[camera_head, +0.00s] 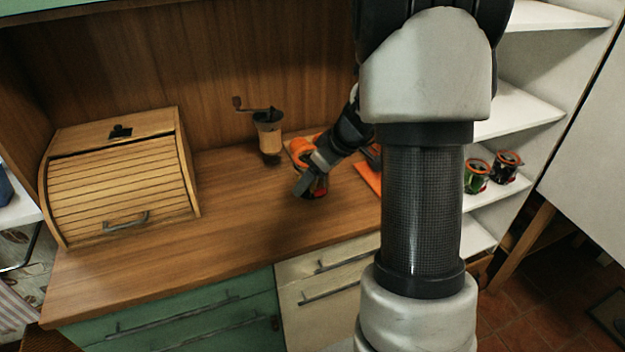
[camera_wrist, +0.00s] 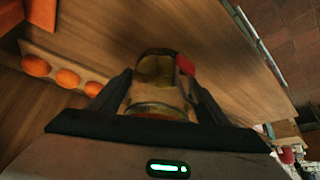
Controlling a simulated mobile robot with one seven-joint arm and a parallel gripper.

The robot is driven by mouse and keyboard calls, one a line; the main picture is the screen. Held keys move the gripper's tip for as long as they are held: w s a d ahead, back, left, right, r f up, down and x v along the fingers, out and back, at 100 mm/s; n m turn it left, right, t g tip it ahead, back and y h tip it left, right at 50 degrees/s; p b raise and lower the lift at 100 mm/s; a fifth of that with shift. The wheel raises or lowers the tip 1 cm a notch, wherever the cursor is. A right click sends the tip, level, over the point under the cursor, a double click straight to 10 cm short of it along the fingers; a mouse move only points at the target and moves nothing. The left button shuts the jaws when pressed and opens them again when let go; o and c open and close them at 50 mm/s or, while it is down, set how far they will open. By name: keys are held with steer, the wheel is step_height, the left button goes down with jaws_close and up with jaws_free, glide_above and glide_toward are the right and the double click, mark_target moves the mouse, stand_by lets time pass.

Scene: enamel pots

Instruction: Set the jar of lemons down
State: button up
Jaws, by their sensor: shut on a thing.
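The jar of lemons (camera_wrist: 158,80) is glass with yellowish contents and a red part at its edge. In the wrist view it sits between the two dark fingers of my gripper (camera_wrist: 160,92), which is shut on it. In the head view my gripper (camera_head: 311,186) is over the wooden counter (camera_head: 235,215), and it hides most of the jar; only a little red shows beside the fingers. I cannot tell whether the jar touches the counter.
A roll-top bread box (camera_head: 120,190) stands at the left and a coffee grinder (camera_head: 268,135) at the back. Several orange round things (camera_wrist: 68,78) lie in a row near my gripper. More jars (camera_head: 476,176) stand on the right shelf. The front-middle counter is clear.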

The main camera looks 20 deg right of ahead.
steer(key=shift+w+f+b, duration=0.1)
steer(key=shift+f+b, duration=0.4)
steer(key=shift+f, duration=2.85)
steer(key=shift+f, duration=0.15)
steer(key=o, duration=2)
steer(key=shift+r, duration=0.25)
steer(key=p+v, duration=0.1)
steer(key=v, duration=1.1)
steer(key=shift+f, duration=0.15)
